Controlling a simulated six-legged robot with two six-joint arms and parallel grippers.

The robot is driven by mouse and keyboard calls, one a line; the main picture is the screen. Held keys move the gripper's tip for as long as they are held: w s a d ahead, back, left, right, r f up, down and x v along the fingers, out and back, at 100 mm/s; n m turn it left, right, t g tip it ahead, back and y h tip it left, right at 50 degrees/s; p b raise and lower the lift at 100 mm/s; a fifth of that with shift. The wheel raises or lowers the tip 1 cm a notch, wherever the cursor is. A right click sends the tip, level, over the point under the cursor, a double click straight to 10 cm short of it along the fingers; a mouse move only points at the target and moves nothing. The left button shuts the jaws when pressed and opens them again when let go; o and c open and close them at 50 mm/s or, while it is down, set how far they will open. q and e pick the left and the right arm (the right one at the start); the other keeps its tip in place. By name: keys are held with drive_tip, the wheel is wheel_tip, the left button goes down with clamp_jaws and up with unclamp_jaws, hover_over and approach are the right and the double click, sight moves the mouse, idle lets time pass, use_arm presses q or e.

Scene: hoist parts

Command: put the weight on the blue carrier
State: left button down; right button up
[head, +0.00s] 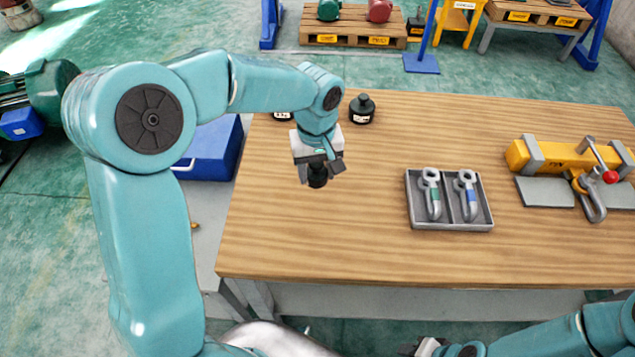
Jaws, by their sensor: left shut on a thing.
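My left gripper (318,172) is over the left part of the wooden table, shut on a small black thing (318,180) that looks like a weight. The jaws cover much of it, and I cannot tell whether it touches the table. A black weight (362,109) with a knob and a pale label stands behind. Another labelled thing (284,116) is partly hidden behind my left arm. I cannot make out a blue carrier for certain; one hook in the grey tray has a blue band (471,196). My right gripper (440,348) is cut off at the bottom edge.
The grey tray (450,226) holds two hooks, one green-banded (434,194). A yellow beam (565,151) with a clamp and hook lies at the table's right. A blue box (211,150) is left of the table (330,247). The table's front middle is clear.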

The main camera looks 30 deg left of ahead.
sight(317, 195)
use_arm(q)
wheel_tip(317, 195, down, 5)
drive_tip(key=shift+w+f, duration=0.1)
drive_tip(key=shift+w, duration=0.05)
drive_tip(key=shift+w+f, duration=0.15)
drive_tip(key=shift+f, duration=0.05)
drive_tip(key=shift+f, duration=0.15)
drive_tip(key=shift+c, duration=2.1)
unclamp_jaws()
